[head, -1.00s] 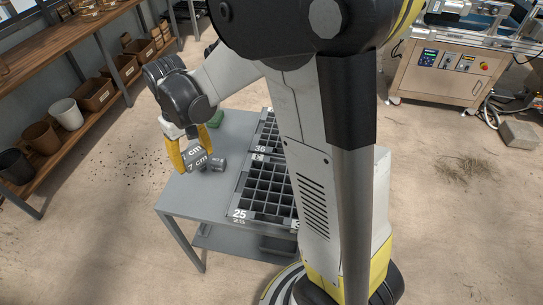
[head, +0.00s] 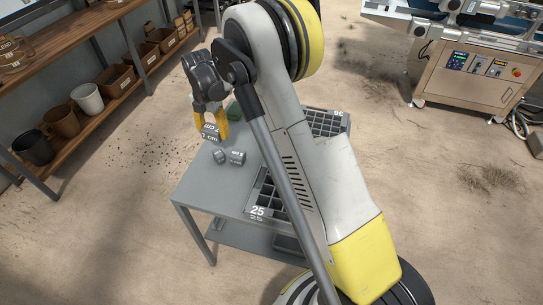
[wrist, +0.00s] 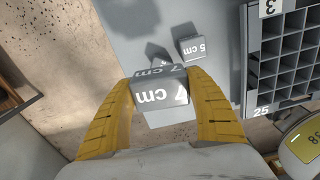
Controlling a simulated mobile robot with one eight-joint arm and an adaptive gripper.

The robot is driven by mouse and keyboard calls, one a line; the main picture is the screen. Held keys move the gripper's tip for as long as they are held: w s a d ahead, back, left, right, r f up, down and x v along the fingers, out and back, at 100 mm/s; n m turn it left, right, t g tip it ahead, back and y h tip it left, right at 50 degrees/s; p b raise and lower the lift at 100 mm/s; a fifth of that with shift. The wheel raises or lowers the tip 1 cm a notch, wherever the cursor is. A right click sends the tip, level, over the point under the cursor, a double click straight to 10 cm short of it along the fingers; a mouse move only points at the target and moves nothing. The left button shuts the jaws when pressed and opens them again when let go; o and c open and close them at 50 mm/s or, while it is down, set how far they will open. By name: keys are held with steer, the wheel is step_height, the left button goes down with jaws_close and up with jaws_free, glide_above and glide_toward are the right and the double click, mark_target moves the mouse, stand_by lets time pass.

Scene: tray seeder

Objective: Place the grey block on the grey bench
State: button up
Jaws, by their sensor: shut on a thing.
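My gripper (head: 211,128) has yellow fingers and is shut on a grey block (head: 210,132) marked "7 cm". In the wrist view the grey block (wrist: 160,96) sits between the two fingertips (wrist: 160,84). The grey bench (head: 200,190) is below, and the block appears held above its left edge. In the wrist view the bench surface (wrist: 120,22) lies ahead of the block, with floor showing beside and nearer. The underside of the block is hidden.
A grey block marked "5 cm" (head: 237,157) and a smaller grey block (head: 220,156) sit on the bench. Seed trays (head: 262,197) fill the right side. Shelves with pots (head: 88,98) stand left. The bench's front left is clear.

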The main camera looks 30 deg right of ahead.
steer(key=shift+w+a+f+n, duration=0.1)
steer(key=shift+w+f+n, duration=0.25)
steer(key=shift+n, duration=0.25)
steer(key=b, duration=0.5)
glide_above(201, 181)
step_height(201, 181, down, 7)
step_height(201, 181, down, 4)
steer(key=shift+f+b, duration=0.1)
steer(key=shift+b, duration=0.75)
steer(key=o, duration=0.9)
steer(key=shift+f, duration=0.1)
steer(key=shift+c, duration=0.2)
steer(key=o, duration=0.4)
steer(key=shift+o, duration=0.2)
